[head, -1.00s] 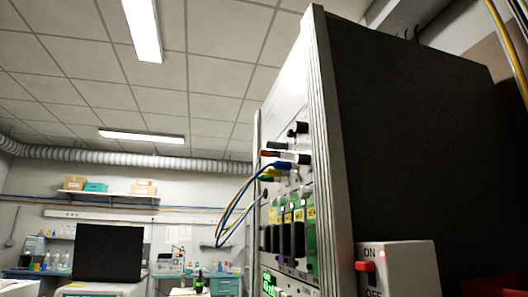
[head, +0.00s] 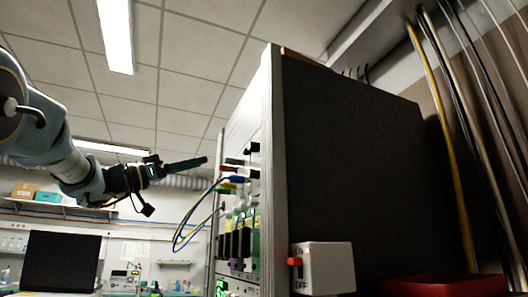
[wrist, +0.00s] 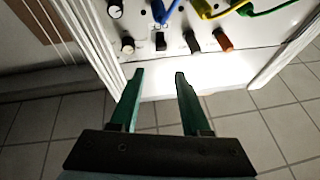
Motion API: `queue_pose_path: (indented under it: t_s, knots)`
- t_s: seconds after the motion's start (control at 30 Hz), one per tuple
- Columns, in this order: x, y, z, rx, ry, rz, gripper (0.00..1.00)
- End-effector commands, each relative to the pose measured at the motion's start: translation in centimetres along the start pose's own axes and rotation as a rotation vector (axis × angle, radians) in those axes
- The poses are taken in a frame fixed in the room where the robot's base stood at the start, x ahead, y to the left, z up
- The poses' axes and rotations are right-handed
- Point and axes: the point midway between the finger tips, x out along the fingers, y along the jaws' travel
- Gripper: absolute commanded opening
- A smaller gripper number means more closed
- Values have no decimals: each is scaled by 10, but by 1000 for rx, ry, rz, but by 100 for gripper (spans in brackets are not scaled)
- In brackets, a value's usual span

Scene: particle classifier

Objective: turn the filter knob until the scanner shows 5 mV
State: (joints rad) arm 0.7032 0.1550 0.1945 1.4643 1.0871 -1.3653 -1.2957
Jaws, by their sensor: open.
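The rack's front panel shows edge-on in the head view, and the wrist view shows part of its face (wrist: 185,60). Black knobs stand on it, one at the top left (wrist: 115,8) and one below it (wrist: 127,44). I cannot tell which is the filter knob. My gripper (wrist: 159,74) is open and empty, its dark green fingers pointing at the panel below the row of knobs and plugs. In the head view my gripper (head: 205,161) is in front of the panel near the plugs. A green-lit display (head: 222,288) sits low on the rack; its reading is illegible.
Blue (wrist: 172,12), yellow (wrist: 204,10) and green (wrist: 275,8) cables plug into the panel beside an orange plug (wrist: 223,40). A white ON/OFF switch box (head: 325,268) and red tray (head: 440,285) are at the right. A dark monitor (head: 60,262) stands at the left.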

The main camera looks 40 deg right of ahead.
Motion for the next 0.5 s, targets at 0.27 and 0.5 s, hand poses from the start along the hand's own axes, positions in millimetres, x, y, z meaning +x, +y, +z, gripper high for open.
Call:
queue_pose_path:
  t_s: [0.27, 0.5]
  knots:
    - [24, 39, -7, -26, -24, 165, 47]
    - [65, 45, -8, -27, -23, 164, 47]
